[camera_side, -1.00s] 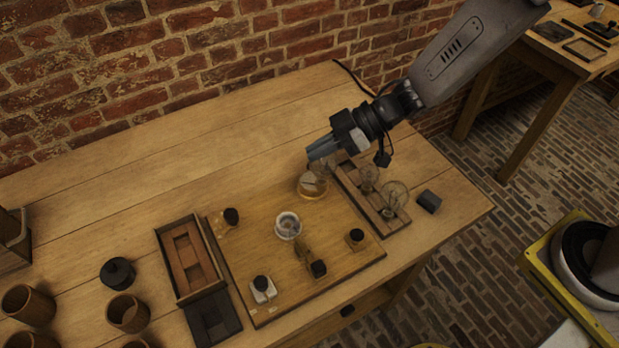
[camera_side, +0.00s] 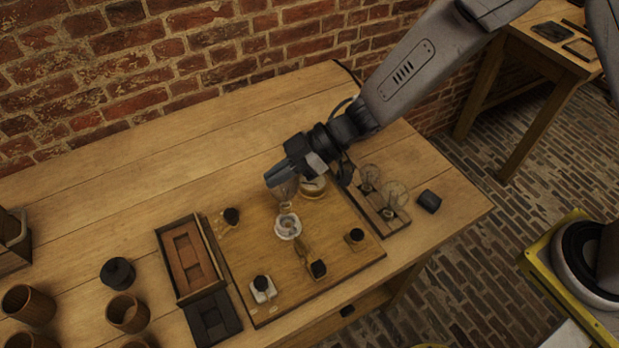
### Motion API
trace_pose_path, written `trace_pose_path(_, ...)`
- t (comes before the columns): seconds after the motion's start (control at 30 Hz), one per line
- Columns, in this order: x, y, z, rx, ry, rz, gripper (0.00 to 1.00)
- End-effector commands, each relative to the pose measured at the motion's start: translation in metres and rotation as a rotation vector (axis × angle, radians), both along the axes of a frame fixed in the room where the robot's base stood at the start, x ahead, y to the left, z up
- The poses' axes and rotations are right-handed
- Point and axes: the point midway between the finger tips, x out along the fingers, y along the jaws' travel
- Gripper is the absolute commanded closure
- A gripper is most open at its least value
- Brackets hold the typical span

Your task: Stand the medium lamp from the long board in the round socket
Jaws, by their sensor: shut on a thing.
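My gripper (camera_side: 279,177) is shut on a glass lamp (camera_side: 285,192) and holds it upright, base down, directly above the round white socket (camera_side: 288,227) on the wooden panel. The lamp's lower end is at or just over the socket; I cannot tell whether they touch. The long board (camera_side: 378,222) lies at the panel's right edge. Two other clear lamps, one farther back (camera_side: 369,178) and one nearer (camera_side: 395,193), stand on it. My arm hides the board's far end.
A round glass-fronted gauge (camera_side: 313,188) sits on the panel just right of the held lamp. An open wooden box (camera_side: 188,258) lies left. A dark block (camera_side: 429,201) lies right.

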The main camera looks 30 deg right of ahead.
Motion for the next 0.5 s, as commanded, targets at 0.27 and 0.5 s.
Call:
trace_pose_path(0.27, 0.000, 0.000, -0.021, 0.000, 0.000, -0.001, 1.00)
trace_pose_path(0.5, 0.000, 0.000, -0.039, -0.001, 0.001, 0.000, 1.00)
